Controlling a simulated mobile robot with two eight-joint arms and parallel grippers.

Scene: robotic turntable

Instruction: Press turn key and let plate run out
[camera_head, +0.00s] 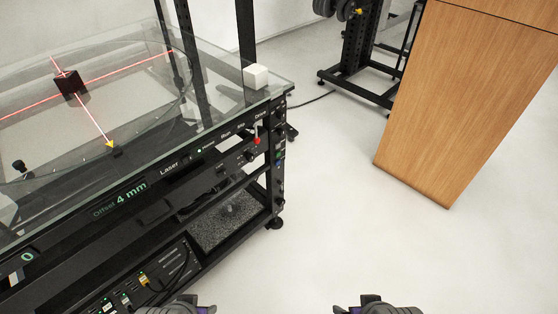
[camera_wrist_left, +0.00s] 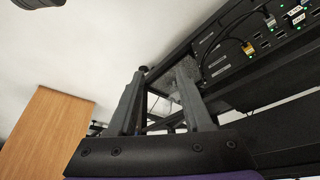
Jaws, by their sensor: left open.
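The round glass plate (camera_head: 150,108) lies on the glass-topped turntable rig at the left of the head view. A dark cube (camera_head: 68,82) sits on it, crossed by red laser lines. A yellow pointer (camera_head: 110,144) is at the plate's near edge. Small labelled controls run along the front panel (camera_head: 205,147); I cannot tell which is the turn key. A small red-tipped part (camera_head: 257,139) is near its right end. My left gripper (camera_wrist_left: 162,85) is open and empty in the wrist view, below the panel level.
A white block (camera_head: 256,76) stands on the glass corner. The display reads Offset 4 mm (camera_head: 120,202). A lower shelf (camera_head: 150,285) holds cabled electronics. A wooden cabinet (camera_head: 465,100) stands at the right. The white floor (camera_head: 330,200) between is clear.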

